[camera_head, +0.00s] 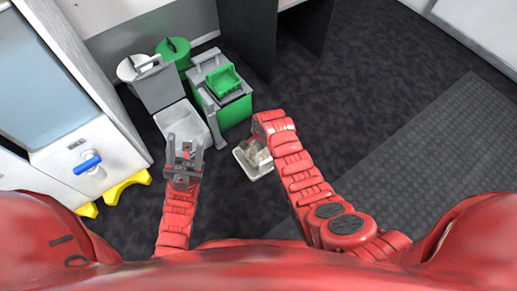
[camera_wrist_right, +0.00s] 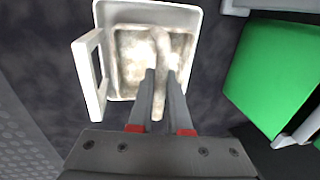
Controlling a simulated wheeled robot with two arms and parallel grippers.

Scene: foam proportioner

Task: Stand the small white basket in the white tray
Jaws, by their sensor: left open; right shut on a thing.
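The small white basket (camera_head: 252,151), stained beige, is below my right gripper (camera_head: 262,143), partly hidden by it. In the right wrist view the basket (camera_wrist_right: 134,62) shows a bar-like handle running up between the fingers of my right gripper (camera_wrist_right: 161,78), which is shut on it. The white tray (camera_head: 258,174) is on the dark floor beneath the basket; its rim (camera_wrist_right: 194,18) surrounds the basket in the right wrist view. I cannot tell whether the basket touches the tray's bottom. My left gripper (camera_head: 184,150) is open and appears empty, to the left.
A grey cart (camera_head: 157,88) with a pale open basin (camera_head: 182,120) stands at back left. Beside it is a green and grey bin (camera_head: 234,112), close to the tray. A white cabinet (camera_head: 70,150) with a blue handle is at left. Floor at right is free.

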